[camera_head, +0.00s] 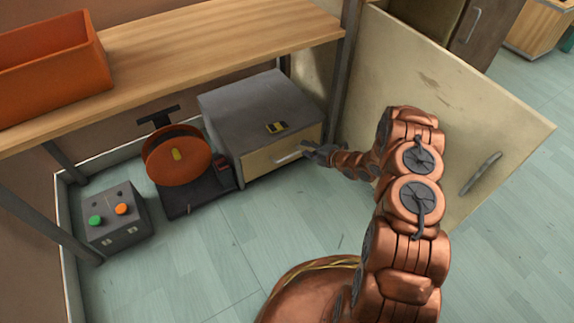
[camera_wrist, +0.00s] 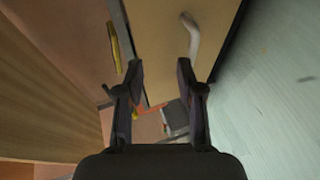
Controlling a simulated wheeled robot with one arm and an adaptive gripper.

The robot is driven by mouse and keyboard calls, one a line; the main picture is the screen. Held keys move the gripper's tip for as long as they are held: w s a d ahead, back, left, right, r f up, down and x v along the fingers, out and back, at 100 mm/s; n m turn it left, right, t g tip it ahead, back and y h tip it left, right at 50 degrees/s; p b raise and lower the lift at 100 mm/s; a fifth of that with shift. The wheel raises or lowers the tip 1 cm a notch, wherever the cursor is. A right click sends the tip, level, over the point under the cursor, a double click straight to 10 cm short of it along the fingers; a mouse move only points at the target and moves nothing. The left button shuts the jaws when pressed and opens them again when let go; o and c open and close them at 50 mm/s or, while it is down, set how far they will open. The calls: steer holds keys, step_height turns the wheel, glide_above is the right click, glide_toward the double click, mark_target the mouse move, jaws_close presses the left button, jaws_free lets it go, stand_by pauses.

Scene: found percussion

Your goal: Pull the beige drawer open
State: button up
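The beige drawer (camera_head: 262,163) is the front of a low grey cabinet (camera_head: 245,105) and looks flush with it. Its pale bar handle (camera_head: 287,157) runs across the front. My gripper (camera_head: 306,147) is near the handle's right end in the head view. In the wrist view, the fingers of my gripper (camera_wrist: 160,68) are apart with nothing held between them. The handle (camera_wrist: 192,38) shows there just beyond the right fingertip, not between the fingers, against the beige drawer front (camera_wrist: 158,35). I cannot tell whether that finger touches it.
A yellow-and-black item (camera_head: 277,127) lies on the cabinet top. An orange reel (camera_head: 177,155) on a dark base and a grey button box (camera_head: 116,217) stand left. A wooden shelf (camera_head: 180,50) with an orange bin (camera_head: 50,70) runs above. A beige panel (camera_head: 450,110) stands right; front floor is clear.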

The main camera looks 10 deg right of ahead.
steer(key=n+y+b, duration=0.1)
steer(key=y+b, duration=0.1)
glide_toward(287, 157)
steer(key=w+a+f, duration=0.1)
steer(key=w+f, duration=0.1)
steer(key=shift+t, duration=0.3)
steer(key=shift+a+r+b+x, duration=0.15)
steer(key=shift+b+x, duration=0.65)
steer(key=shift+x, duration=1.1)
steer(key=shift+a+r+b+x, duration=0.15)
steer(key=shift+b+x, duration=0.6)
steer(key=shift+x, duration=1.2)
steer(key=shift+s, duration=0.15)
steer(key=shift+c, duration=0.4)
jaws_close()
